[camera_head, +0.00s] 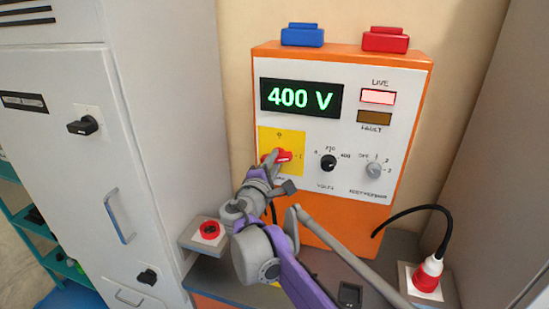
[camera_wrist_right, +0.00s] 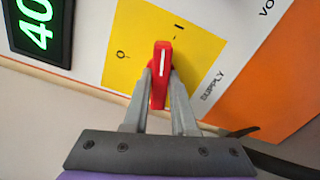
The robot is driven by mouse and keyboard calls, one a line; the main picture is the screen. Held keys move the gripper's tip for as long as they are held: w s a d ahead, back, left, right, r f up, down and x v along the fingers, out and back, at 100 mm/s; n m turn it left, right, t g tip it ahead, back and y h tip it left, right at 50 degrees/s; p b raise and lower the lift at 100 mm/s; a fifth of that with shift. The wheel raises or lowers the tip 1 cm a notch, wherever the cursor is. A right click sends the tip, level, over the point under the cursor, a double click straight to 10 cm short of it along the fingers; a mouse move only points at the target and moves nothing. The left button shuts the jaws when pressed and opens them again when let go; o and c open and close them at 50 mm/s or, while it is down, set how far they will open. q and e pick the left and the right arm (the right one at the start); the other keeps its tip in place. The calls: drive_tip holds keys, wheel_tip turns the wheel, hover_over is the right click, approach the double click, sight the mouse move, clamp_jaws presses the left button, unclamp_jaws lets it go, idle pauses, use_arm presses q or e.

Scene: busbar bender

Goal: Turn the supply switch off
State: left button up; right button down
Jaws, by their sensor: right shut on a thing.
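The supply switch (camera_head: 284,156) is a red handle with a white line, on a yellow plate (camera_head: 293,138) marked 0 and 1. In the head view the handle points about toward the 1. My right gripper (camera_head: 270,163) is at the switch. In the right wrist view my right gripper (camera_wrist_right: 160,82) has its two fingers shut on either side of the red handle (camera_wrist_right: 161,60), and the 0 and 1 marks show beyond it. The display (camera_head: 300,98) reads 400 V in green. The LIVE lamp (camera_head: 378,97) looks lit and the FAULT lamp (camera_head: 374,118) dark. My left gripper is out of view.
Right of the switch are a black volts knob (camera_head: 328,163) and a grey knob (camera_head: 374,170). A red button (camera_head: 210,230) sits on a box at the left. A red plug (camera_head: 428,275) with a black cable stands at the right. A white cabinet (camera_head: 165,150) stands left.

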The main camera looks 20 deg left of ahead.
drive_tip(key=shift+n+p, duration=1.65)
drive_tip(key=shift+n, duration=5.75)
drive_tip(key=shift+f, duration=0.1)
drive_tip(key=c, duration=0.7)
unclamp_jaws()
drive_tip(key=s, duration=0.5)
drive_tip(key=s+b, duration=0.1)
drive_tip(key=s, duration=0.5)
drive_tip(key=shift+a, duration=0.2)
